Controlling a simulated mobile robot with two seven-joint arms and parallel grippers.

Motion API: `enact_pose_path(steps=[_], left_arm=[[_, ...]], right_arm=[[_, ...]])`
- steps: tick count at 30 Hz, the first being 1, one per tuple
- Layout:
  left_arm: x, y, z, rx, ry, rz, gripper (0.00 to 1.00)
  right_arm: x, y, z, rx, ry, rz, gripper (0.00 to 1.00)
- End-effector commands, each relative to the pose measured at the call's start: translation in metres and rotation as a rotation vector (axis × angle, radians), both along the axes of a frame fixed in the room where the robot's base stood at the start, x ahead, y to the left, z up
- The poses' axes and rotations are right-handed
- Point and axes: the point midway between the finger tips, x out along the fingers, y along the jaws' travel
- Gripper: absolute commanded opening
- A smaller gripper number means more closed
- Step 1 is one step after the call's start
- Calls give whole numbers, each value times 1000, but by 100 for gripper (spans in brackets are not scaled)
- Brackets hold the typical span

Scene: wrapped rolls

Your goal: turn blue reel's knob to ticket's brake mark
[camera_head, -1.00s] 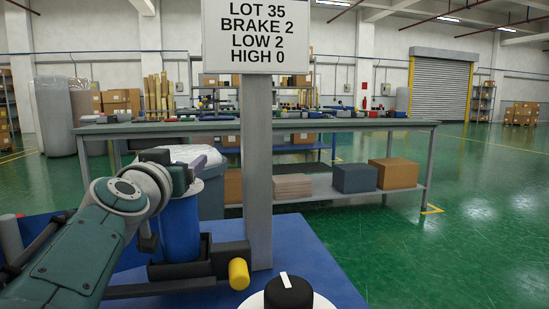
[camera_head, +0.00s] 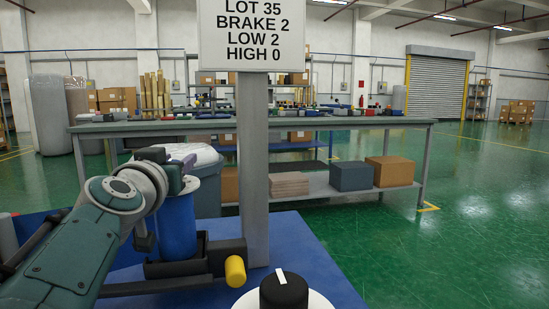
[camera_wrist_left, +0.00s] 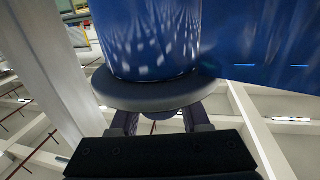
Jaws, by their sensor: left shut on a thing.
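The ticket (camera_head: 252,35) is a white sign on a grey post; it reads LOT 35, BRAKE 2, LOW 2, HIGH 0. The blue reel (camera_head: 177,228) stands upright in a dark holder. My left gripper (camera_head: 178,172) is at its top. In the left wrist view, the fingers close behind the grey end disc (camera_wrist_left: 150,95) of the blue reel (camera_wrist_left: 150,35); the exact contact is hidden. My right gripper is out of view.
A yellow cylinder (camera_head: 235,270) sticks out beside the holder. The blue tabletop (camera_head: 310,255) is clear right of the post. A long bench (camera_head: 350,123) behind has boxes on its lower shelf. Green floor lies open at right.

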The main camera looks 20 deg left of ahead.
Motion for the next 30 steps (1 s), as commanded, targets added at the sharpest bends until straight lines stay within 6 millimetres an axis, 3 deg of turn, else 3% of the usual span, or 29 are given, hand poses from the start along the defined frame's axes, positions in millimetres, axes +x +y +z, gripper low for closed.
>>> enact_pose_path(steps=[11,17,23,30], left_arm=[[0,-1,-3,4,1,-54,0],[1,-3,-6,10,3,-176,0],[1,-8,-11,14,4,-345,0],[1,-15,-13,9,3,-539,0]], right_arm=[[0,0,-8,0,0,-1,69],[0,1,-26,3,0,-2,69],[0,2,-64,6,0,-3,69],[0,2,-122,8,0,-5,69]])
